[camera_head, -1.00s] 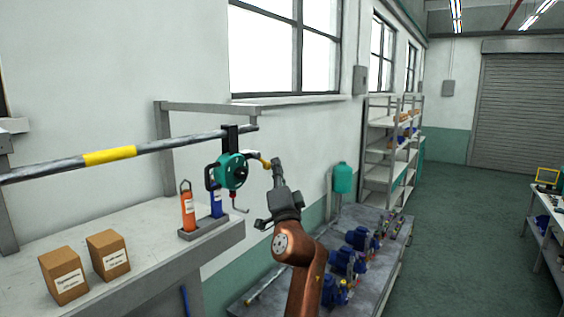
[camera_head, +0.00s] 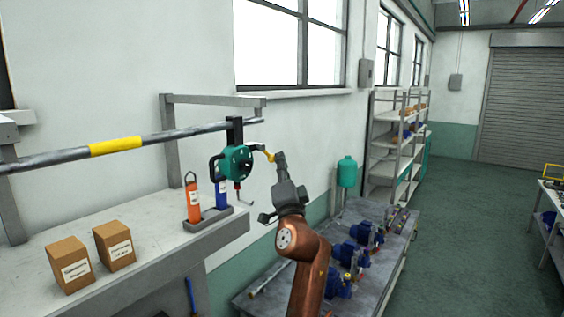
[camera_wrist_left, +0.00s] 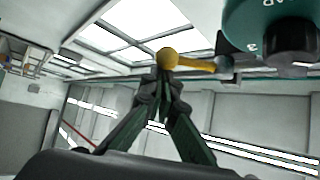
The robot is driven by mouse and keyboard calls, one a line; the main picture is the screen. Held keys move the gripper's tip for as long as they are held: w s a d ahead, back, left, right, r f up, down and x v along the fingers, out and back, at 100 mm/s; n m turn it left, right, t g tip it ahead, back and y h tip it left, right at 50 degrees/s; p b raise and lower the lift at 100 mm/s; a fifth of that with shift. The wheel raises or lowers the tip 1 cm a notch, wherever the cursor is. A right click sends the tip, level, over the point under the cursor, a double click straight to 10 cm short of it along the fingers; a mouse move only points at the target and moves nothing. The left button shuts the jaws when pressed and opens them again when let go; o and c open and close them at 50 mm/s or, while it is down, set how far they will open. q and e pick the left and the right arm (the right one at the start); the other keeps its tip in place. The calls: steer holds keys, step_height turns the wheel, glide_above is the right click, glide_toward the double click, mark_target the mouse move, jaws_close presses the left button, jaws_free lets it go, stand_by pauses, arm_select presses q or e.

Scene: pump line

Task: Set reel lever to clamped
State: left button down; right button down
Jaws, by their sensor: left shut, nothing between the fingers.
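The teal reel (camera_head: 237,163) hangs from the dark bracket under the rail above the bench. Its yellow lever (camera_head: 265,152) points right, towards my left gripper (camera_head: 280,158). In the left wrist view, the lever (camera_wrist_left: 192,63) runs sideways from the reel's side and ends in a round yellow knob. Part of the teal reel (camera_wrist_left: 262,22) shows at the upper right there. My left gripper's fingers (camera_wrist_left: 166,88) are shut and empty, with tips just below the knob in that picture. I cannot tell whether they touch it. My right gripper is not in view.
The bench (camera_head: 140,225) holds two cardboard boxes (camera_head: 92,255) and a holder with an orange tool (camera_head: 193,202) and a blue one (camera_head: 221,192). The striped rail (camera_head: 114,146) runs above it. A low table (camera_head: 385,215) with blue pumps lies right of my arm.

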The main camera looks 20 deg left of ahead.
arm_select(q)
steer(key=shift+s+a+f, duration=0.1)
steer(key=shift+f, duration=0.1)
steer(key=s+f+b, duration=0.1)
steer(key=s+a, duration=0.1)
steer(key=shift+s+f+b, duration=0.35)
steer(key=shift+s+a, duration=0.25)
steer(key=shift+s, duration=0.3)
steer(key=shift+w+d, duration=0.1)
steer(key=shift+w+d+f, duration=0.1)
steer(key=shift+w+d, duration=0.05)
steer(key=shift+d, duration=0.05)
steer(key=b, duration=0.4)
glide_toward(272, 161)
steer(key=s+d+r, duration=0.3)
steer(key=d, duration=0.1)
steer(key=shift+r, duration=0.3)
